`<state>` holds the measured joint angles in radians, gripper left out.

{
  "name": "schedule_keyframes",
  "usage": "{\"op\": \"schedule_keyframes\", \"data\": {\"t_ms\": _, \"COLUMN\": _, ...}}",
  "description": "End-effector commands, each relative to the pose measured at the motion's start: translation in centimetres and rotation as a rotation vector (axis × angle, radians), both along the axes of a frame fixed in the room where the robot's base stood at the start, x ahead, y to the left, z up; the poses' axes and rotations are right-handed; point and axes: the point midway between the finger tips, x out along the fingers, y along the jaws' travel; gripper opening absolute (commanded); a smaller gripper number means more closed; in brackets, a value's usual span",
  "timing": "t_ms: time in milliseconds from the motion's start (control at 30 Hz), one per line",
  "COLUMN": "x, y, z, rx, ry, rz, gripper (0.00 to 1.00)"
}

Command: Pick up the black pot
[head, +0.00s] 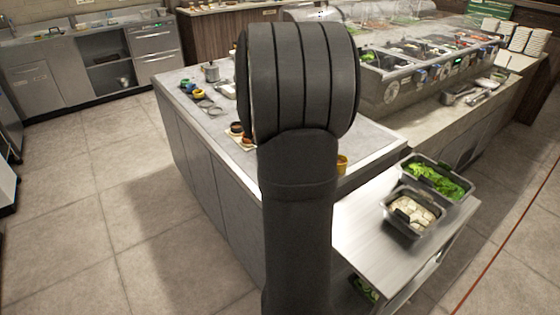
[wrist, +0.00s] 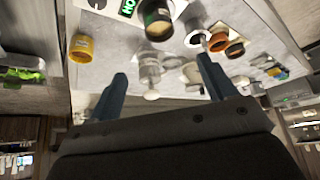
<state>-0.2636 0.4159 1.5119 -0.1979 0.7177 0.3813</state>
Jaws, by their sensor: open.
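A black pot (wrist: 157,22) with a dull yellow inside shows at the top of the wrist view, on the pale counter top (wrist: 105,52). My gripper (wrist: 162,68) is open, its two blue-grey fingers apart, with nothing held. The black pot lies beyond the fingertips, apart from them. A clear and white object (wrist: 150,72) shows between the fingers. In the head view my arm covers the middle of the counter, and I cannot make out the black pot there.
A yellow pot (wrist: 80,48) is left of the black pot. Several orange-brown pots (wrist: 218,41) are to its right. In the head view, containers of greens (head: 437,178) and pale pieces (head: 413,211) stand on the steel side table (head: 352,226). A food well unit (head: 425,75) stands behind.

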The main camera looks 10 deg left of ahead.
Motion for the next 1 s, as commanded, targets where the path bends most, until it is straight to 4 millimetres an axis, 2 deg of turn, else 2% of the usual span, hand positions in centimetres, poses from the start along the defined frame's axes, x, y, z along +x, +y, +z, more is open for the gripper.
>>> {"op": "schedule_keyframes", "data": {"t_ms": 533, "x": 4.7, "y": 0.0, "z": -8.5, "rx": -0.003, "ry": 0.003, "rz": 0.002, "gripper": 0.77}}
{"op": "schedule_keyframes", "data": {"t_ms": 867, "x": 6.0, "y": 0.0, "z": -10.8, "rx": -0.002, "ry": 0.001, "rz": 0.001, "gripper": 0.77}}
{"op": "schedule_keyframes", "data": {"t_ms": 1000, "x": 6.7, "y": 0.0, "z": -12.5, "rx": -0.001, "ry": 0.003, "rz": 0.000, "gripper": 0.77}}
